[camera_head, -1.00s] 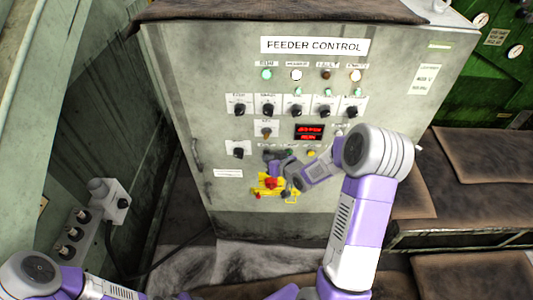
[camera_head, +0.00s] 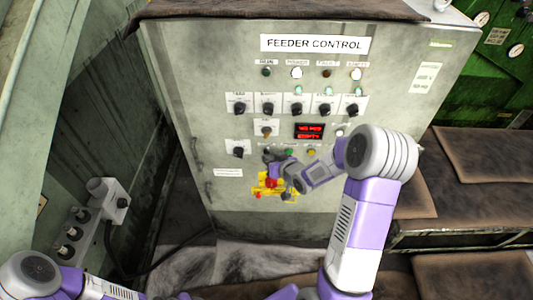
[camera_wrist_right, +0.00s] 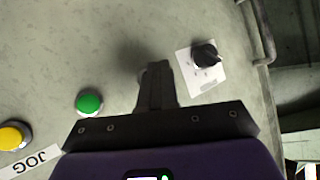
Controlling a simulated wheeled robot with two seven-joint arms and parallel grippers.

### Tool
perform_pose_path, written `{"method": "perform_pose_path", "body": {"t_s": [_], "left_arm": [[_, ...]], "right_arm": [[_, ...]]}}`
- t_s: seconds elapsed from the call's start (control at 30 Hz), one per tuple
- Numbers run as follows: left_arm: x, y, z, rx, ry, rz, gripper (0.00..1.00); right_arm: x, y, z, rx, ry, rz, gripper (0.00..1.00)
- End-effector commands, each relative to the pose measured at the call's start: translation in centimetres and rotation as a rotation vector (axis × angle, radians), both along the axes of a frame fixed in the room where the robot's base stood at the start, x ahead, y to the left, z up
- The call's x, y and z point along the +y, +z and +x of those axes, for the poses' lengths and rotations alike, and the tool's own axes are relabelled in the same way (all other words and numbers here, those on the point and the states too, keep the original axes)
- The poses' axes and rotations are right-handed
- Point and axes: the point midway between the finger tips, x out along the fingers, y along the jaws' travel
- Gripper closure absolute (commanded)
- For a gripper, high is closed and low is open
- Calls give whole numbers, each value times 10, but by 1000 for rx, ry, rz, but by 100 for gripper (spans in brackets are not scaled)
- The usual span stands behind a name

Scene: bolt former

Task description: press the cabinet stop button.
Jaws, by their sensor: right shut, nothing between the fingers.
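The grey feeder control cabinet (camera_head: 230,60) stands ahead with its panel facing me. My right gripper (camera_head: 270,156) is shut and empty, its tips at the left end of the lower button row. In the right wrist view the closed fingers (camera_wrist_right: 157,78) reach the panel face, beside the green button (camera_wrist_right: 89,103). A button under the tips is hidden, so I cannot see the stop button itself or confirm contact. A red mushroom button on a yellow mount (camera_head: 270,184) sits just below the gripper. My left gripper is out of view.
A yellow JOG button (camera_wrist_right: 14,136) lies beyond the green one. A black selector knob (camera_wrist_right: 205,56) is on the other side of the fingers. Black knobs and lamps fill the panel above. A grey switch box (camera_head: 108,200) stands at left, brown-topped surfaces (camera_head: 480,205) at right.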

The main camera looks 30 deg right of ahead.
Motion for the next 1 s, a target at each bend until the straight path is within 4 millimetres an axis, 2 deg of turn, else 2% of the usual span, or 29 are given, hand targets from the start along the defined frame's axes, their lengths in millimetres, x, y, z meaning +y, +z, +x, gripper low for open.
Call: {"method": "perform_pose_path", "body": {"t_s": [0.43,0.8,1.0], "left_arm": [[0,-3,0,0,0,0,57],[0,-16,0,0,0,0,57],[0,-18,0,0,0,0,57]], "right_arm": [[4,-1,-6,1,0,0,100],[23,-1,-37,1,1,0,100],[28,0,-45,1,0,0,100]]}}
